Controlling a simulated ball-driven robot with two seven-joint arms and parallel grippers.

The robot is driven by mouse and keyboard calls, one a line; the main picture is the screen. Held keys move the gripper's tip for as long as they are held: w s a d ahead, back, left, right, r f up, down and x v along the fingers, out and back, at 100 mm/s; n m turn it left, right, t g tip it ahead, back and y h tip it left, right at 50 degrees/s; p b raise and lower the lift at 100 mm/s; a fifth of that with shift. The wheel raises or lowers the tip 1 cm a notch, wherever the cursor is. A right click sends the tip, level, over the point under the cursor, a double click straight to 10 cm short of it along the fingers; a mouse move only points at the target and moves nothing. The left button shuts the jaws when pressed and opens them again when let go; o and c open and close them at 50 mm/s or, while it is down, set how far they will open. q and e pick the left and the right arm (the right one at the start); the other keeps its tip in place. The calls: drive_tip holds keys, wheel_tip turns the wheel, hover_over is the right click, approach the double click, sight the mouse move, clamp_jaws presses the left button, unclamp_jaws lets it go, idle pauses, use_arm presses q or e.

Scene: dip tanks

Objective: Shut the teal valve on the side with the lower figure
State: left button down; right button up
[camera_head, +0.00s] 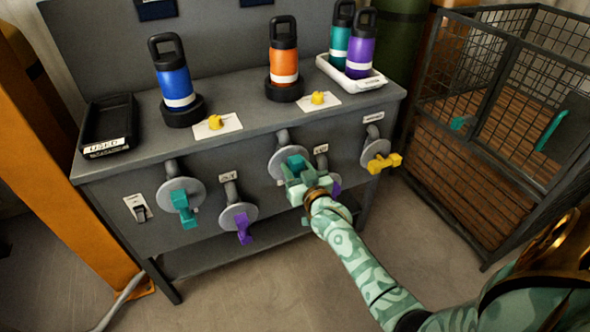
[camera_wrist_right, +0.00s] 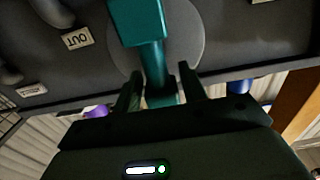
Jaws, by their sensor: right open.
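Two teal valves are on the bench front. The left teal valve (camera_head: 182,208) hangs with its handle down from a grey disc. The right teal valve (camera_head: 296,162) is partly hidden behind my right gripper (camera_head: 306,184). In the right wrist view, the teal handle (camera_wrist_right: 152,58) runs down between the two open fingers of my right gripper (camera_wrist_right: 160,84); I cannot tell whether they touch it. Two dark display panels, left (camera_head: 157,8) and right (camera_head: 256,2), are cut off at the top, so their figures cannot be read. My left gripper is out of view.
A purple valve (camera_head: 243,228) is left of my right arm; another (camera_head: 335,188) is partly hidden behind it. A yellow valve (camera_head: 382,162) is at the right. Blue (camera_head: 176,85) and orange (camera_head: 284,66) bottles stand on the bench. A wire cage (camera_head: 470,150) stands at the right.

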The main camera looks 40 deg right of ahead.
drive_tip(key=c, duration=0.7)
drive_tip(key=shift+c, duration=0.2)
